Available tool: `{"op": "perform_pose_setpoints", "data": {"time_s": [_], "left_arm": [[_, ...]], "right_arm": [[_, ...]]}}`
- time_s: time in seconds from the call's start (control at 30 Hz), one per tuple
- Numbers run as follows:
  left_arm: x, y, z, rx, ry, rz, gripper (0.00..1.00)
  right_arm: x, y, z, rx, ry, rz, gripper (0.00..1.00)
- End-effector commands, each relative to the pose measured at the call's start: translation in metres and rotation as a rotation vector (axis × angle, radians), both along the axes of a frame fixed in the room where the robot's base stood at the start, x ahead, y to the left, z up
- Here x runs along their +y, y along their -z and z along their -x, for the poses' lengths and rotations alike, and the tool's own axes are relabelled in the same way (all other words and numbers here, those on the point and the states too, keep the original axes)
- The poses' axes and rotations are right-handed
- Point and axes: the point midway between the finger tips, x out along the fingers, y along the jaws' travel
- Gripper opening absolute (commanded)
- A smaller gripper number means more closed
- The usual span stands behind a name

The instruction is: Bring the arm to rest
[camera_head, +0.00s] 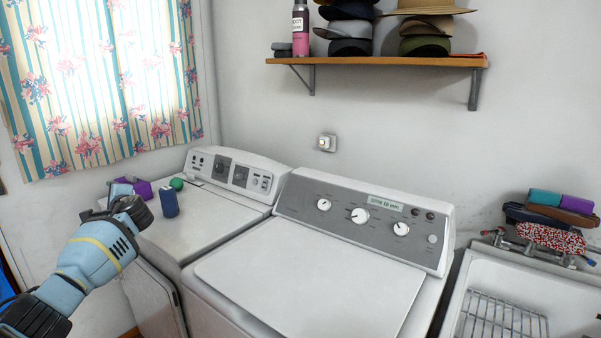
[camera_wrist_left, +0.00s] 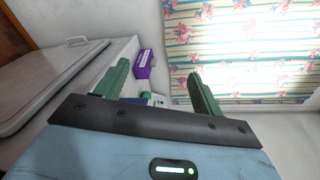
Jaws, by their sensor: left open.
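My left arm comes in from the left in the head view. Its gripper (camera_head: 128,203) is above the left front part of the left-hand white machine, beside a blue can (camera_head: 168,201). In the left wrist view the two green fingers (camera_wrist_left: 160,82) are spread wide, with nothing gripped between them. In the head view the fingers are mostly hidden by the wrist. My right gripper is not in either view.
A purple box (camera_head: 140,188) and a green ball (camera_head: 177,183) are on the left machine (camera_head: 205,220) near the gripper. The right-hand machine's lid (camera_head: 310,275) is clear. A sink (camera_head: 560,290) is at right; a wall shelf (camera_head: 380,62) holds hats and a bottle.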

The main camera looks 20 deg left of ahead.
Motion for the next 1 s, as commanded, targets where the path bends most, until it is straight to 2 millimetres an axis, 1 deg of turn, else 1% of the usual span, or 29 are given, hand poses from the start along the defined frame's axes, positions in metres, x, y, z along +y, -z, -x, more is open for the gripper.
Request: {"op": "perform_pose_setpoints", "data": {"time_s": [0.03, 0.13, 0.23, 0.3, 0.37, 0.4, 0.47, 0.5, 0.57, 0.6, 0.67, 0.7, 0.77, 0.8, 0.9, 1.0], "left_arm": [[-0.012, 0.024, -0.005, 0.011, 0.057, 0.007, 0.68], [-0.038, 0.066, -0.013, 0.010, 0.170, 0.035, 0.68], [-0.067, 0.109, -0.014, 0.010, 0.281, 0.081, 0.68], [-0.089, 0.141, -0.011, 0.012, 0.356, 0.126, 0.68], [-0.109, 0.168, -0.006, 0.015, 0.417, 0.171, 0.68], [-0.123, 0.185, -0.001, 0.015, 0.457, 0.203, 0.68], [-0.144, 0.211, 0.008, 0.017, 0.512, 0.260, 0.68], [-0.159, 0.227, 0.016, 0.018, 0.547, 0.299, 0.68], [-0.181, 0.252, 0.030, 0.021, 0.596, 0.364, 0.68], [-0.197, 0.267, 0.040, 0.022, 0.627, 0.410, 0.68], [-0.220, 0.289, 0.057, 0.024, 0.668, 0.483, 0.68], [-0.236, 0.302, 0.070, 0.024, 0.694, 0.535, 0.68], [-0.260, 0.321, 0.092, 0.026, 0.725, 0.616, 0.68], [-0.276, 0.332, 0.106, 0.026, 0.743, 0.673, 0.68], [-0.313, 0.353, 0.142, 0.023, 0.774, 0.806, 0.68], [-0.342, 0.366, 0.172, 0.021, 0.788, 0.918, 0.68]], "right_arm": [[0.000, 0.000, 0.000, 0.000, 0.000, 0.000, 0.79], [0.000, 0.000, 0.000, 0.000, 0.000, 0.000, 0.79], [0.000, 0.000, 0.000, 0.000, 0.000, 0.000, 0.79], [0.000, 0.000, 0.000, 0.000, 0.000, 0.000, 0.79], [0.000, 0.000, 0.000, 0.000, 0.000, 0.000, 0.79], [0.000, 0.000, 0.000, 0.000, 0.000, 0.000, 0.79], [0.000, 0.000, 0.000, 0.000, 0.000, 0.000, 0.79], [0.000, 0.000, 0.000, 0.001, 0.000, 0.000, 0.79], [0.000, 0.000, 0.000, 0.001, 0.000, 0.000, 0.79], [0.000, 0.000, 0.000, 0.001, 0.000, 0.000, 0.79], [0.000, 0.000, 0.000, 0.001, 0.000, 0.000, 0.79], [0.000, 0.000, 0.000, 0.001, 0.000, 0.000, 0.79], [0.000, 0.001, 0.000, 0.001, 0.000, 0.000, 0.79], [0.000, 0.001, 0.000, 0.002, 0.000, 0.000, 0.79], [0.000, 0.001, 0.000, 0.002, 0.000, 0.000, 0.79], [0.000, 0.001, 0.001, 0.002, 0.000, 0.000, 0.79]]}}
